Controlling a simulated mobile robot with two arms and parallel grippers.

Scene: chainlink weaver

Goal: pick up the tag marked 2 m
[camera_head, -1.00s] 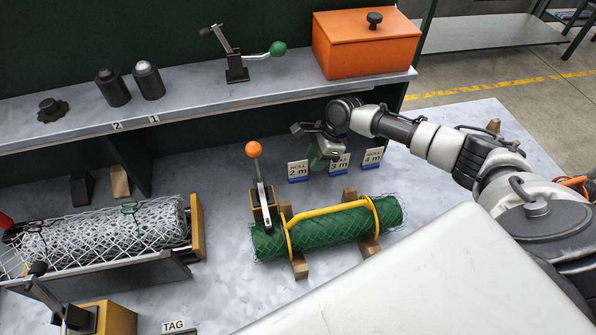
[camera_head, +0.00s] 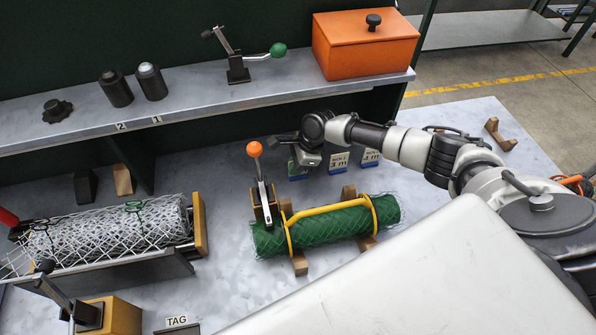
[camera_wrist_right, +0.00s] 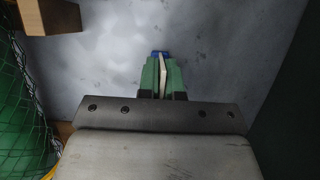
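The tag marked 2 m (camera_head: 297,176) stands on the bench behind the green mesh roll, left of two similar tags. My right gripper (camera_head: 303,163) is over it and hides most of it; its blue foot shows below. In the right wrist view the white tag (camera_wrist_right: 163,70) is seen edge-on between the green fingers of my right gripper (camera_wrist_right: 161,78), its blue foot beyond their tips. The fingers are close on both sides; I cannot tell whether they press on it. My left gripper is not in view.
Tags marked 3 m (camera_head: 339,162) and 4 m (camera_head: 371,158) stand just to the right. The green mesh roll (camera_head: 325,227) with its yellow handle lies in front, with an orange-knobbed lever (camera_head: 255,150) to the left. A shelf (camera_head: 200,112) runs behind.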

